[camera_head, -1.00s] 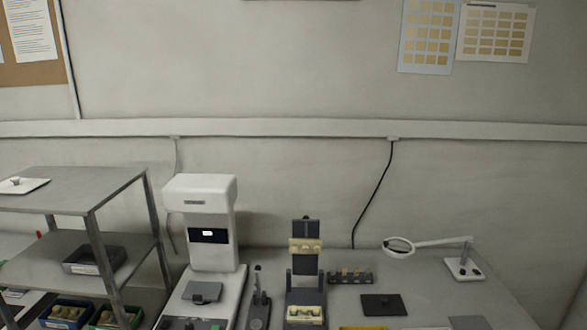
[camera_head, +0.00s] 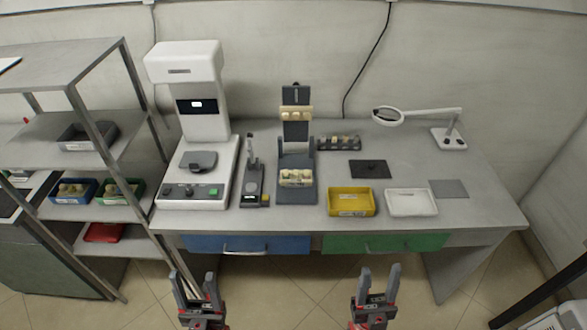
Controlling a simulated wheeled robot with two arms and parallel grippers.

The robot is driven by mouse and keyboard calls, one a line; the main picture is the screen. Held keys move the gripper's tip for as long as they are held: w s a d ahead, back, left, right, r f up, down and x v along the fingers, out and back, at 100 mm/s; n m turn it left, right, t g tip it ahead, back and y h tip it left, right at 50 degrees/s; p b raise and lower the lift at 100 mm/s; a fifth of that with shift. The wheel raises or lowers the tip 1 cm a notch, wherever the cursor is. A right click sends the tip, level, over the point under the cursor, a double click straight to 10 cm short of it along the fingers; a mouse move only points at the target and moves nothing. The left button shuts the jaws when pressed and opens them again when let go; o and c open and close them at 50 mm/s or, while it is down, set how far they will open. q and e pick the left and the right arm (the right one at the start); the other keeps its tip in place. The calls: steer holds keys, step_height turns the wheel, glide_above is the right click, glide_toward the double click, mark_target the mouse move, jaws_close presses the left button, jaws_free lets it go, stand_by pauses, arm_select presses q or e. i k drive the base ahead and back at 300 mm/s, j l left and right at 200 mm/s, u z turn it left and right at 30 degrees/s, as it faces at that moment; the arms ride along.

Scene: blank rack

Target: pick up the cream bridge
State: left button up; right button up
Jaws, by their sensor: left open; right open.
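I cannot tell for certain which item is the cream bridge. A cream piece with round marks (camera_head: 296,114) sits on the upright of the dark grey stand (camera_head: 297,197) on the table. Another cream piece (camera_head: 296,178) sits lower, at the stand's front. My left gripper (camera_head: 194,281) is open and empty, low in the picture in front of the table. My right gripper (camera_head: 379,279) is open and empty, further right, also in front of the table. Both are well apart from the stand.
A white machine (camera_head: 205,120) stands left of the stand, with a small lever device (camera_head: 254,185) between. A dark rack (camera_head: 340,143), yellow tray (camera_head: 351,203), white tray (camera_head: 412,203) and magnifier lamp (camera_head: 388,115) are to the right. A metal shelf (camera_head: 60,62) with bins is at left.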

mark_target(285, 174)
steer(key=i+l+u, duration=0.2)
steer(key=i+l, duration=0.25)
steer(key=l, duration=0.2)
steer(key=i+l+u, duration=0.1)
steer(key=l, duration=0.25)
steer(key=i+l+u, duration=0.1)
steer(key=i+l, duration=0.15)
steer(key=i+l+u, duration=0.1)
steer(key=l, duration=0.4)
steer(key=i+l+u, duration=0.1)
steer(key=i+l, duration=0.15)
steer(key=l, duration=0.1)
